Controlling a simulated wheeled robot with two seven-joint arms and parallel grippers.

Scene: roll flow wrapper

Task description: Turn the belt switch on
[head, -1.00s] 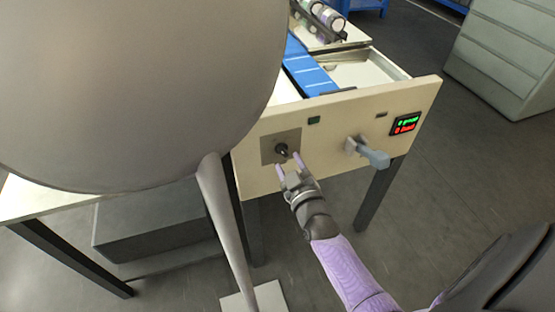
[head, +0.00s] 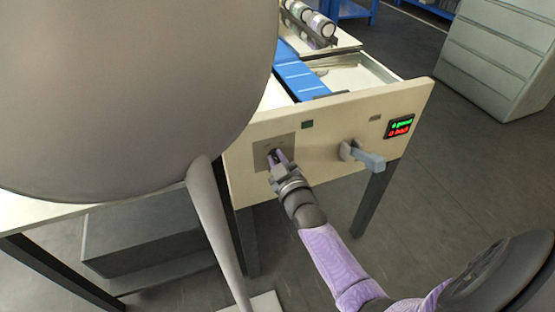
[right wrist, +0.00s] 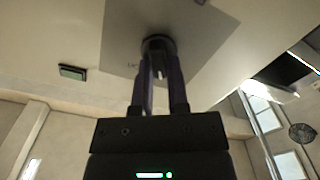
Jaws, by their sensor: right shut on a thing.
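The belt switch (right wrist: 158,44) is a dark round knob on a grey square plate (head: 262,147), set in the cream front panel of the machine. My right gripper (head: 277,158) is at the plate, its purple fingers shut on the knob and hiding most of it in the head view. In the right wrist view the two fingers (right wrist: 159,78) reach up to the knob, one on each side. The blue belt (head: 300,78) lies behind the panel. My left gripper is not in view.
A grey lever handle (head: 362,155) sticks out of the panel to the right of the switch. A small display (head: 400,126) with green and red text is at the panel's right end. A big grey rounded body (head: 120,90) fills the left.

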